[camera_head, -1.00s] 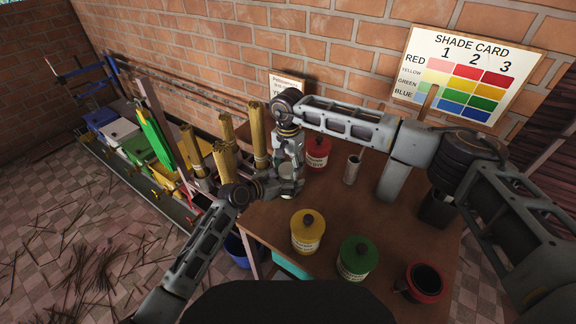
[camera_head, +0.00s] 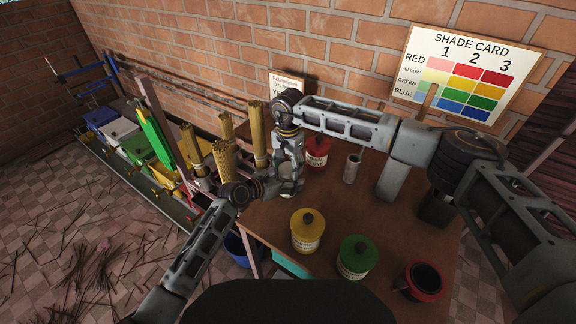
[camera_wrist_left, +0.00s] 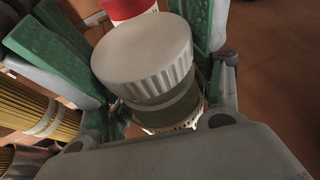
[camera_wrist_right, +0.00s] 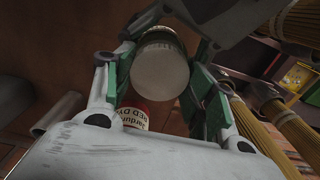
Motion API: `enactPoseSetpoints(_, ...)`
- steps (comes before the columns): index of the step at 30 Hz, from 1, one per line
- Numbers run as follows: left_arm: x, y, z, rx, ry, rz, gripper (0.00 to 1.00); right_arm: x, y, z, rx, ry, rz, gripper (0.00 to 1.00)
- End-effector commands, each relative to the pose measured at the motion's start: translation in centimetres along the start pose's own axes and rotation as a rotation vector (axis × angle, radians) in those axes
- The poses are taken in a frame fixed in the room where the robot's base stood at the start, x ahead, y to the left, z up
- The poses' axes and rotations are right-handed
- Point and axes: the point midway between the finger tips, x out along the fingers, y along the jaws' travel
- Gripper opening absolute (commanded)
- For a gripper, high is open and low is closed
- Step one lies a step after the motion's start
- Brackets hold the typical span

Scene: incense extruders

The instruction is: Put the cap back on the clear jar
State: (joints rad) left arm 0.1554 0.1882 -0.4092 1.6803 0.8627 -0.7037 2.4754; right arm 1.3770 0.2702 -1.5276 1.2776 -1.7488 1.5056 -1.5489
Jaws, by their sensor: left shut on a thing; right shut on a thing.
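The white ribbed cap (camera_wrist_left: 145,58) sits over the mouth of the clear jar (camera_wrist_left: 168,110) in the left wrist view, touching or nearly touching it. Whether it is fully seated I cannot tell. My left gripper (camera_head: 270,187) comes in from the side and is shut on the jar, which shows yellowish glass below the cap. My right gripper (camera_head: 290,180) reaches down from above and is shut on the cap. The cap's pale round face (camera_wrist_right: 160,76) lies between green finger pads in the right wrist view. In the head view, the grippers mostly hide both.
A red tin (camera_head: 317,153) stands close behind the grippers, with a metal cup (camera_head: 352,168) to its right. A yellow tin (camera_head: 307,231), green tin (camera_head: 356,257) and red open mug (camera_head: 425,281) stand nearer. Bundles of sticks (camera_head: 258,135) rise at left.

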Motion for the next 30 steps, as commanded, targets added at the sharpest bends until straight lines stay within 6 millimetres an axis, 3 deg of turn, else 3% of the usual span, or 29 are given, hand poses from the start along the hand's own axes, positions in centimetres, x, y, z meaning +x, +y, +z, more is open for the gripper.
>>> enactPoseSetpoints(12,0.0,-0.2,0.1,0.002,0.0,-0.004,0.23,1.4,0.4,0.1,0.0,-0.003,0.015,0.45)
enactPoseSetpoints(30,0.0,-0.1,0.2,0.001,-0.003,-0.001,0.23,1.7,0.5,0.3,-0.002,-0.006,0.017,0.48)
